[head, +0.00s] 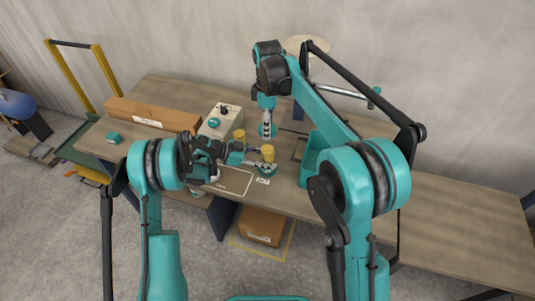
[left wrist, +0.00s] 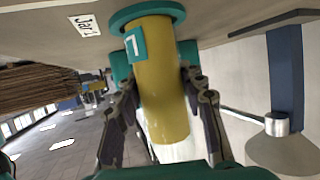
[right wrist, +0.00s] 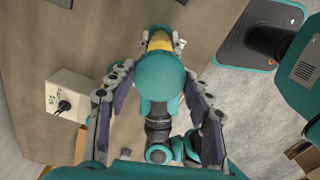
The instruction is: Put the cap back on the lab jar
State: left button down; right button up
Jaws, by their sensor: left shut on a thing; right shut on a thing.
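A yellow jar (head: 267,152) stands upright in a teal ring base (head: 267,170) on the table, beside a small white card. My left gripper (head: 255,163) is shut around its side; the left wrist view shows the fingers on both sides of the jar (left wrist: 160,80), and the card (left wrist: 85,24) reads "Jar 1". My right gripper (head: 267,133) points down above and behind the jar. In the right wrist view it is shut on a round teal cap (right wrist: 160,75), which hides most of the yellow jar below. The gap between cap and jar cannot be judged.
A second yellow jar (head: 239,134) stands behind and left. A white box with a knob (head: 222,118) and a long brown carton (head: 152,114) lie further left. A teal bin (head: 314,150) stands to the right. The table's right part is clear.

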jog(key=shift+f, duration=2.2)
jog(key=shift+f, duration=0.1)
jog(key=shift+f, duration=0.8)
jog(key=shift+f, duration=0.55)
